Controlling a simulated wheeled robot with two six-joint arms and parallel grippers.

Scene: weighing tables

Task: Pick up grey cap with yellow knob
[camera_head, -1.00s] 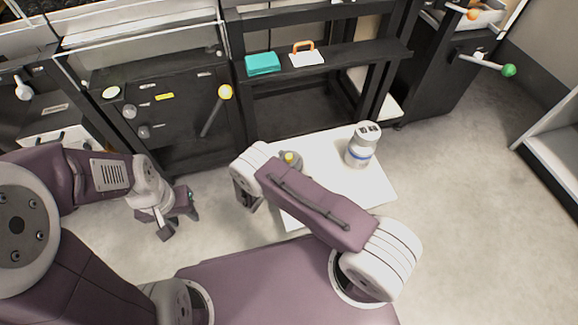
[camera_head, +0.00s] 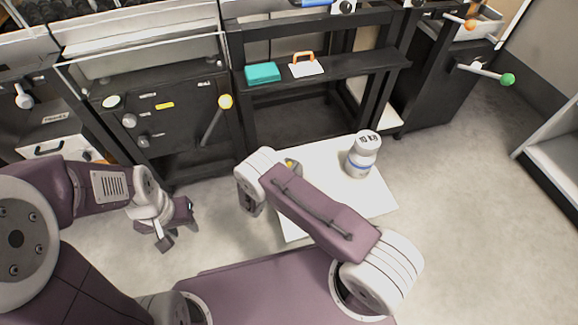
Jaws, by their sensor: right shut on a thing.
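The grey cap with yellow knob (camera_head: 291,165) shows only in part at the white table's left side, behind my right arm's wrist. My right gripper (camera_head: 250,202) hangs below that wrist, mostly covered by my own arm. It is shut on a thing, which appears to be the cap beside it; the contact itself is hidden. My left gripper (camera_head: 180,227) is open and empty above the floor, left of the white table.
A white table (camera_head: 380,200) bears a white canister (camera_head: 362,157) with a blue band and "10 KG" on top. Behind it is a dark shelf (camera_head: 345,65) with a teal box (camera_head: 263,73) and an orange-handled white item (camera_head: 305,65). Open floor lies to the right.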

